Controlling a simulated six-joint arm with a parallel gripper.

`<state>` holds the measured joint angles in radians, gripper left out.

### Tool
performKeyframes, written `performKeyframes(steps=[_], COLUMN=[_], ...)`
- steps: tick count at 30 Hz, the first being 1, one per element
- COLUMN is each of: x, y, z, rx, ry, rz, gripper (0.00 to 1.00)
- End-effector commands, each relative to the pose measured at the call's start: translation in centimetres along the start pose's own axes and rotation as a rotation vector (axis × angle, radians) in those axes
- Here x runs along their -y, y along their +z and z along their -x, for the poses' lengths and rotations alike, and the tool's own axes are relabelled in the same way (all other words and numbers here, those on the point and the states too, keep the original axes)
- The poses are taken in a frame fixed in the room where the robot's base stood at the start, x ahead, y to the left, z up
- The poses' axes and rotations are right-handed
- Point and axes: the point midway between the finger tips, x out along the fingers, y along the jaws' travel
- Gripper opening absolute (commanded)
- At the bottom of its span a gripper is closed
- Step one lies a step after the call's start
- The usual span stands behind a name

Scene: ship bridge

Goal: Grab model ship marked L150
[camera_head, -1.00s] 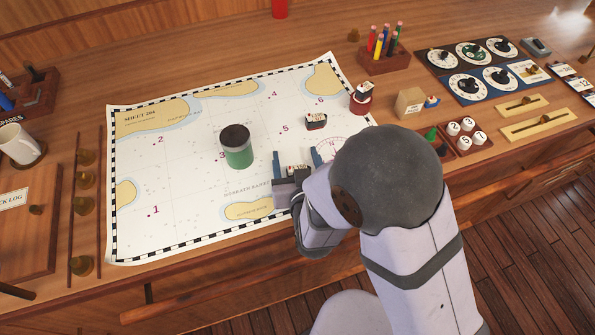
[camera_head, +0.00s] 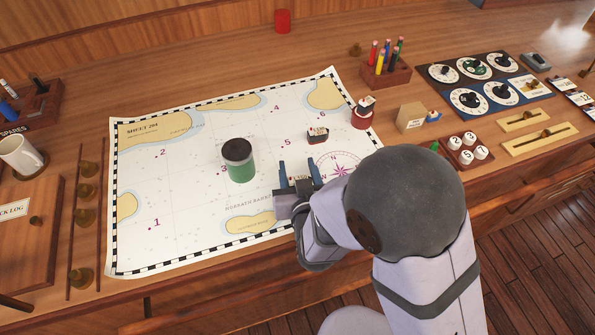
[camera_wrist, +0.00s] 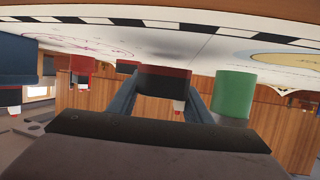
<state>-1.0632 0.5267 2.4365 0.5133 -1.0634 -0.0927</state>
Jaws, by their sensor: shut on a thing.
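My gripper (camera_head: 299,172) is over the right middle of the chart (camera_head: 190,215), its two blue-grey fingers shut on a small model ship (camera_wrist: 165,82). In the wrist view the ship shows a dark hull with a red band and a pale upper part, between the fingers. In the head view it is mostly hidden by the gripper, and I cannot read its marking. I cannot tell whether it touches the chart. A second model ship (camera_head: 317,134) sits apart on the chart just beyond the fingers. A third ship (camera_head: 366,103) stands on a red round thing at the chart's right edge.
A green cylinder with a dark top (camera_head: 239,160) stands on the chart left of my gripper. A wooden block (camera_head: 410,117) and a small blue-hulled ship (camera_head: 433,116) are to the right. A pencil holder (camera_head: 386,72) stands behind. The chart's left part is clear.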

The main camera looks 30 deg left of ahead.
Motion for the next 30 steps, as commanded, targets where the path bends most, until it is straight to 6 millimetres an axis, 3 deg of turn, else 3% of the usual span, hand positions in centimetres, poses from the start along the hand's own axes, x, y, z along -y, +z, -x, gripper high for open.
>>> performKeyframes(steps=[16, 30], x=[0.0, 0.7], y=[-6.8, -8.5], z=[2.4, 3.3], rx=[-0.005, 0.000], ry=[-0.001, -0.014], rz=[-0.002, 0.005], gripper=[0.24, 0.24])
